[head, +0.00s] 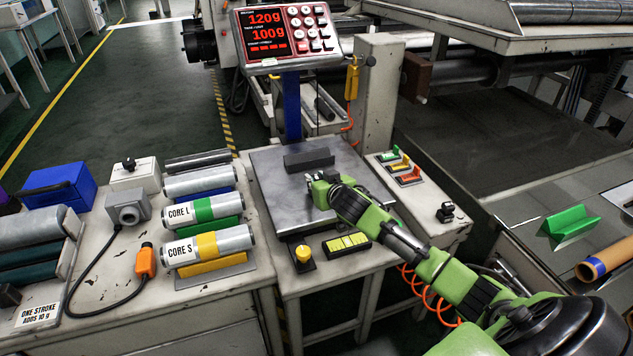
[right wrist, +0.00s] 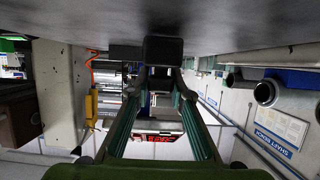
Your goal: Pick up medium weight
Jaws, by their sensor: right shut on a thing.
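My right gripper (head: 318,190) is low over the grey scale plate (head: 272,190), towards its right side. In the right wrist view the fingers (right wrist: 163,85) are shut on a small dark block (right wrist: 163,48), close against the plate, which fills the top of that picture. No marking shows on the block, so I cannot tell from its looks whether it is the medium weight. In the head view the gripper hides it. My left gripper is not in view.
A dark cradle (head: 308,158) stands on the plate beyond the gripper. The red display (head: 288,35) reads 120g and 100g. A yellow knob (head: 303,255) and yellow-marked strip (head: 346,243) lie in front. Labelled cores (head: 232,243) lie left; small coloured holders (head: 392,158) lie right.

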